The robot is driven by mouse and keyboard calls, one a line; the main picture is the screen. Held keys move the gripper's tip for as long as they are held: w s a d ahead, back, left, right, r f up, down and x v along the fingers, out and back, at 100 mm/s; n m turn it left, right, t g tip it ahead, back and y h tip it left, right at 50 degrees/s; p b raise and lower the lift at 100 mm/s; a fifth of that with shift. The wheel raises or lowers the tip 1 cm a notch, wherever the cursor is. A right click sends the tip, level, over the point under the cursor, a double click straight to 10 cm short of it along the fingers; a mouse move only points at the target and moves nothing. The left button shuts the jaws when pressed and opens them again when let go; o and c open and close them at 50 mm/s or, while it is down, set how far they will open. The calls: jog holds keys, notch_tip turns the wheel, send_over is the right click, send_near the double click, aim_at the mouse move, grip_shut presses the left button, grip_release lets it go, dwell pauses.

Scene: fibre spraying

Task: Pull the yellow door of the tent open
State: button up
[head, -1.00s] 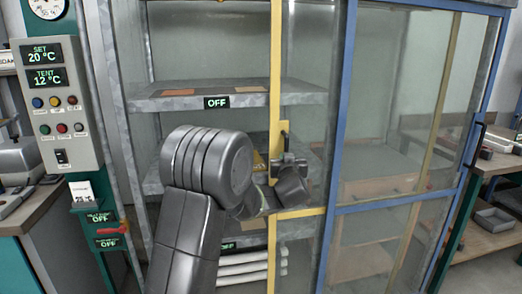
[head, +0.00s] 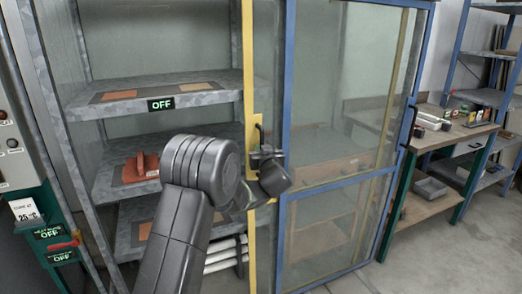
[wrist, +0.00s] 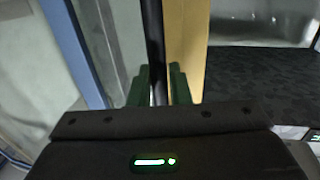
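The yellow door (head: 249,75) of the tent is a yellow-framed glass panel behind the blue-framed door (head: 288,80). Its far yellow upright shows through the blue door's glass. The tent's left side stands open, with the shelves uncovered. A dark upright handle (head: 259,135) sits on the door's yellow plate. My gripper (head: 262,158) is at that handle. In the wrist view the dark handle bar (wrist: 155,45) runs between the green fingers of my gripper (wrist: 160,88), which appear closed on it. My arm partly hides the door's lower part.
Grey shelves (head: 200,92) with an OFF display stand at left, and a red-orange tool (head: 142,165) lies on one. A control panel (head: 12,140) stands at the left edge. A workbench (head: 440,135) stands right of the tent, with open floor before it.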

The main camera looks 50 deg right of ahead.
jog(key=shift+o, duration=1.2)
jog(key=b+v, duration=0.1)
jog(key=v, duration=1.3)
jog(key=shift+w, duration=0.15)
jog(key=x, duration=1.4)
jog(key=shift+p, duration=0.4)
jog(key=shift+a, duration=0.15)
